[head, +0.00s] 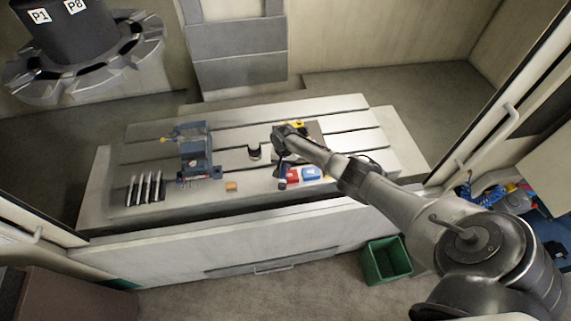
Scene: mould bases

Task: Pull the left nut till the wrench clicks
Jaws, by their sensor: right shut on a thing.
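My right arm reaches in from the right over the slotted machine table (345,105). A dark shape hangs below the gripper, beside the red block. I cannot tell the wrench or the left nut apart at this size. My left gripper is not in view.
A blue vise (195,158) stands left, with several slim tools (145,188) beside it. A dark round piece (254,152), an orange block (231,186), a red block (292,175) and a blue block (311,174) lie nearby. A green bin (387,262) stands on the floor.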

